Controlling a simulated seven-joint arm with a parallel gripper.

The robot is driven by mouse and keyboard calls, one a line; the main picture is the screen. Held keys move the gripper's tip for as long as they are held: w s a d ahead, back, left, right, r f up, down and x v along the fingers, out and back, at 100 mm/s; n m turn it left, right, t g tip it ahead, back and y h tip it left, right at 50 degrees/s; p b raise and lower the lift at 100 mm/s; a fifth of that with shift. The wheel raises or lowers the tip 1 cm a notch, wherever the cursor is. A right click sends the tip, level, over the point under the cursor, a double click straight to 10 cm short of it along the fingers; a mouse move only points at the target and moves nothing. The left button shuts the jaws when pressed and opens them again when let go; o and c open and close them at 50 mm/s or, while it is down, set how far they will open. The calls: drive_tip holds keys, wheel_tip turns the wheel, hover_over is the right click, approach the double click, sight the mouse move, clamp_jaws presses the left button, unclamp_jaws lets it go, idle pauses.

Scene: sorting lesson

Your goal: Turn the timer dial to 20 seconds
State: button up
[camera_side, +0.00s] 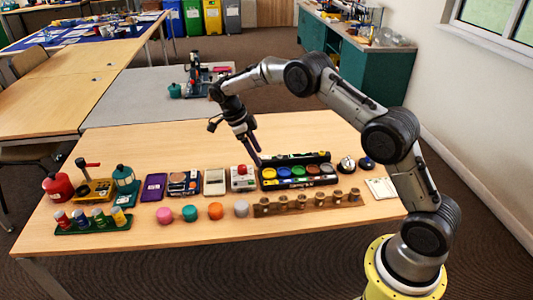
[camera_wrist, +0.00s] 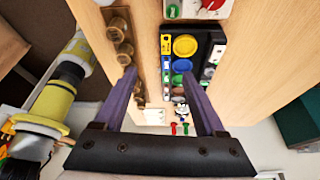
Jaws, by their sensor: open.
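The timer is a small white box (camera_side: 243,183) with a red round dial (camera_side: 241,170) on it, near the middle of the table in the side view. In the wrist view the red dial (camera_wrist: 210,4) is cut off by the top edge, and its setting cannot be read. My gripper (camera_side: 256,153) points down in the side view, close to the right of the timer and near the back left of the black tray. The wrist view shows my gripper (camera_wrist: 159,78) with its purple fingers apart and nothing between them.
A black tray (camera_side: 292,183) with coloured discs lies right of the timer. A wooden rack (camera_side: 310,203) of small cups stands in front. A pale device (camera_side: 215,183) is left of the timer. Bare table (camera_side: 180,145) lies behind.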

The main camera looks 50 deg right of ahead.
drive_tip(key=shift+s+a+r, duration=0.2)
drive_tip(key=shift+s+r, duration=0.15)
drive_tip(key=shift+s, duration=0.45)
drive_tip(key=shift+s+a+r, duration=0.15)
drive_tip(key=shift+s+r, duration=0.25)
drive_tip(key=shift+s, duration=0.4)
drive_tip(key=shift+s+a+r, duration=0.2)
drive_tip(key=shift+s+r, duration=0.15)
drive_tip(key=shift+s, duration=0.45)
drive_tip(key=s+a+r+n+t, duration=0.25)
drive_tip(key=s+r, duration=0.25)
drive_tip(key=r, duration=0.6)
drive_tip(key=s+a+r+n+t, duration=0.25)
drive_tip(key=s+r, duration=0.25)
drive_tip(key=r, duration=0.5)
drive_tip(key=s+a+f+n+t+y, duration=0.1)
drive_tip(key=s+a+f+n+t, duration=0.1)
drive_tip(key=s+n, duration=0.7)
drive_tip(key=s+a+f+n+t+y, duration=0.1)
drive_tip(key=s+a+f+n+t, duration=0.1)
drive_tip(key=s+n, duration=0.7)
drive_tip(key=shift+s+a+n+y, duration=0.2)
drive_tip(key=shift+n+y, duration=0.1)
drive_tip(key=shift+n, duration=2.4)
